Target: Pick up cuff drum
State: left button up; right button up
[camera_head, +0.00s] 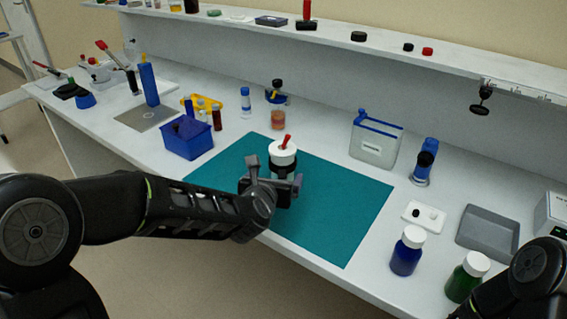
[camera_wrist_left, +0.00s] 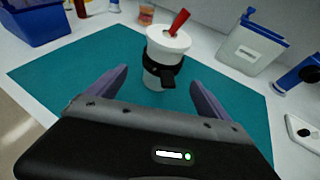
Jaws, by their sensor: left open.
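The cuff drum appears to be the white cylinder (camera_head: 283,152) with a black band and a red piece on top. It stands upright on the teal mat (camera_head: 345,215). In the left wrist view the white cylinder (camera_wrist_left: 168,46) is ahead of my left gripper (camera_wrist_left: 158,88), between the lines of its two fingers. My left gripper (camera_head: 283,183) is open and empty, just in front of the cylinder. In the head view it hides the cylinder's lower part. Part of my right arm shows at the lower right, but its gripper cannot be made out.
A blue bin (camera_head: 188,140) stands left of the mat. A clear container with a blue handle (camera_head: 376,142) stands behind its right side. A blue bottle (camera_head: 407,252), a green bottle (camera_head: 466,277) and a grey tray (camera_head: 488,233) are at right. The mat around the cylinder is clear.

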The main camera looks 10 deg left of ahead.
aim_at(282, 169)
pick_arm(q)
jog(key=shift+x, duration=0.95)
jog(key=shift+w, duration=0.35)
jog(key=p+x, duration=0.1)
jog(key=x, duration=0.3)
jog(key=shift+w+f, duration=0.1)
jog(key=shift+w, duration=0.15)
jog(key=shift+c, duration=0.4)
jog(key=c, duration=1.5)
